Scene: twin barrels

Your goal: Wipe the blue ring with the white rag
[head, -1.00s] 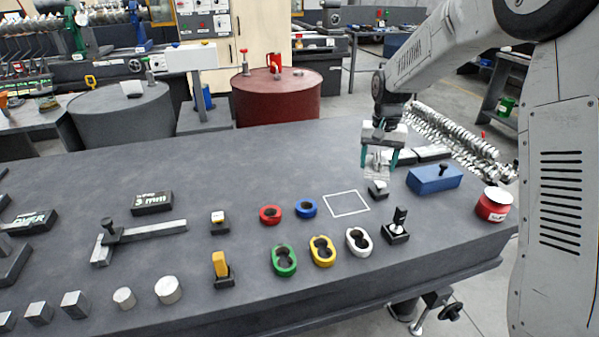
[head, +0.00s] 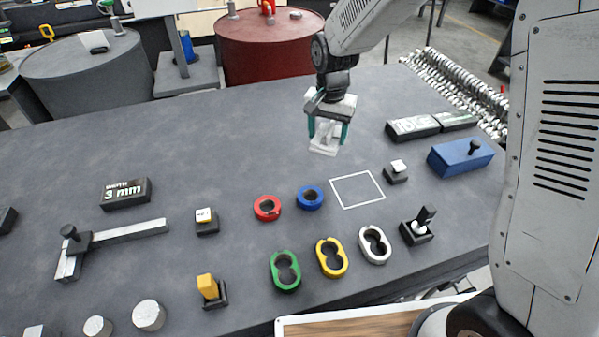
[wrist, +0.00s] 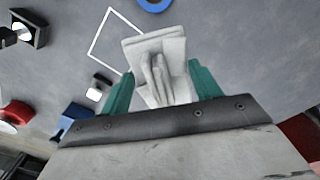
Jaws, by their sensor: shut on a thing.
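The blue ring (head: 310,197) lies flat on the dark table, right of the red ring and left of the white square outline. Its edge also shows at the top of the wrist view (wrist: 155,4). My gripper (head: 327,128) is shut on the white rag (head: 324,137), with teal fingers on either side of it. The rag is bunched and hangs below the fingers, above the table and beyond the blue ring, apart from it. In the wrist view the rag (wrist: 158,62) shows folded between the fingers.
The red ring (head: 267,208) sits close left of the blue ring. A white square outline (head: 357,190), small block (head: 396,171) and blue box (head: 460,157) are to the right. The table behind is clear.

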